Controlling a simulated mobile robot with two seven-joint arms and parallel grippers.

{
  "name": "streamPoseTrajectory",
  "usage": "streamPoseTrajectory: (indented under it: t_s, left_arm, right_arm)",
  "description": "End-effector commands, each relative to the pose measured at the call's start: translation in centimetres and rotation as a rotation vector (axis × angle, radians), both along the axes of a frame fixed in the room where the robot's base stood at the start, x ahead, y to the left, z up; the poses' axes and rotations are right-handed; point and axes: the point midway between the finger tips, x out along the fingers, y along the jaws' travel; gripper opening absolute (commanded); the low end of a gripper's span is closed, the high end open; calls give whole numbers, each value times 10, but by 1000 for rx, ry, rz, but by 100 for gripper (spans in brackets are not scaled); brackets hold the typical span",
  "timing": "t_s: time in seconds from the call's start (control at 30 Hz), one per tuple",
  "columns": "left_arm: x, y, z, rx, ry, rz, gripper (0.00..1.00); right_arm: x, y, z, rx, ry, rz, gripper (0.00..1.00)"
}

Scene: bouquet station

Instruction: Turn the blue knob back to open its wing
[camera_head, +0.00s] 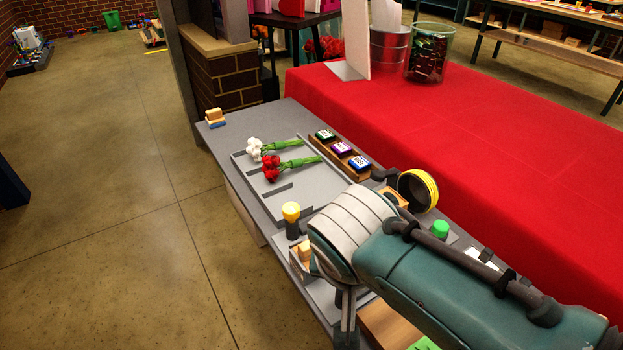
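I see no knob that is clearly blue; the area under and behind my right arm is hidden. A yellow-capped knob (291,211) stands upright on a dark post at the left edge of the grey bench. A green-topped knob (440,229) shows just beyond my arm. My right arm comes in from the lower right and covers the near part of the bench. A dark part that looks like my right gripper (346,325) hangs below its pale wrist; its fingers are too covered to read. My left gripper is out of view.
A grey tray (285,207) on the bench (290,113) holds a white flower (257,149) and a red flower (272,168). A wooden rack (369,173) holds green, purple and blue blocks. A yellow-rimmed roll (430,190) stands beside the red table (500,130).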

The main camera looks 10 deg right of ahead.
Motion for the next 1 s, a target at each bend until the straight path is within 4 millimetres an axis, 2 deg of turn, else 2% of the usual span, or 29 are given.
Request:
streamPoseTrajectory:
  t_s: [0.6, 0.63, 0.87, 1.0]
  left_arm:
    - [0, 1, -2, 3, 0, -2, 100]
    - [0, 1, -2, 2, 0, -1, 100]
    - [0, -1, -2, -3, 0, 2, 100]
    - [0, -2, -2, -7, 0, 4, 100]
  right_arm:
    - [0, 0, 0, 1, 1, -41, 0]
    - [0, 0, 0, 1, 1, -41, 42]
    - [0, 0, 0, 1, 1, -40, 68]
    - [0, 0, 0, 0, 0, -39, 69]
